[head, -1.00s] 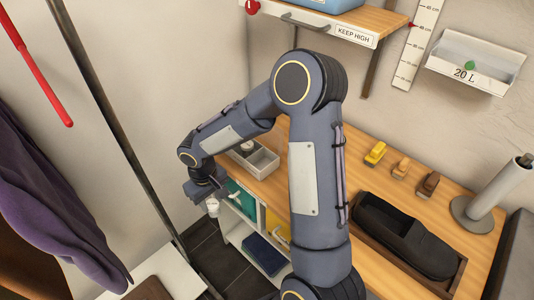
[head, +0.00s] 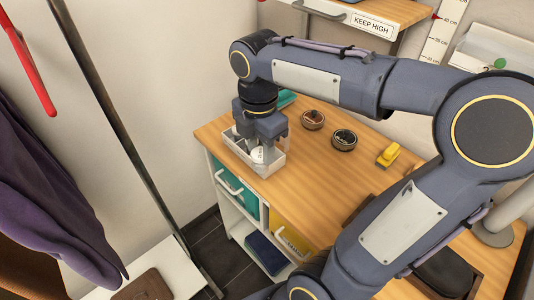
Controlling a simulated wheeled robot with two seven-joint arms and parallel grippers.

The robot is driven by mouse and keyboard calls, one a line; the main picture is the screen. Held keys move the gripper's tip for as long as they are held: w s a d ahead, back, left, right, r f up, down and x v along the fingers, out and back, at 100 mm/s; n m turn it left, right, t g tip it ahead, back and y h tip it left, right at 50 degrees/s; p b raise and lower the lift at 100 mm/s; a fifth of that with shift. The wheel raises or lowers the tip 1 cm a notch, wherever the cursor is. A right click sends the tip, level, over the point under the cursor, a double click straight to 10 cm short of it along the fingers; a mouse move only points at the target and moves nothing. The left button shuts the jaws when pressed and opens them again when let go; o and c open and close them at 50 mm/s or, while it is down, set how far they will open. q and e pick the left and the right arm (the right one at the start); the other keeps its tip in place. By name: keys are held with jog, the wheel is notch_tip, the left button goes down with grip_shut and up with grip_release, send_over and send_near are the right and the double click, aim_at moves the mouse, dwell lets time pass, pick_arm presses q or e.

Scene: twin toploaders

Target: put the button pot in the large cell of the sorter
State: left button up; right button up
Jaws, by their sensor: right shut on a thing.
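The sorter (head: 272,172) is a pale grey open tray with walls, at the left front corner of the wooden worktop. My right gripper (head: 260,149) points down over it, with its fingertips low between the sorter's walls. It is shut on the button pot (head: 257,155), a small white pot that shows between the fingers. The pot is at about rim height or inside the sorter; I cannot tell whether it touches the floor. The gripper hides much of the sorter's cells and dividers. My left gripper is not in view.
Two round dark-topped tins (head: 344,139) and a yellow toy car (head: 388,155) stand on the worktop (head: 310,190) right of the sorter. A shelf marked KEEP HIGH (head: 372,24) overhangs the back. A dark pole (head: 125,140) and purple cloth (head: 45,215) are at left.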

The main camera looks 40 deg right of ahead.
jog(key=shift+w+d+f+p, duration=0.2)
jog(key=shift+w+d+f, duration=1.15)
jog(key=shift+f, duration=0.65)
jog(key=shift+w+d+f+p, duration=0.15)
jog(key=shift+w+d+f, duration=1.25)
jog(key=shift+f, duration=0.55)
jog(key=shift+w+d+f+p, duration=0.2)
jog(key=shift+w+d+f, duration=1.15)
jog(key=shift+f, duration=0.65)
jog(key=shift+f, duration=0.15)
jog(key=o, duration=1)
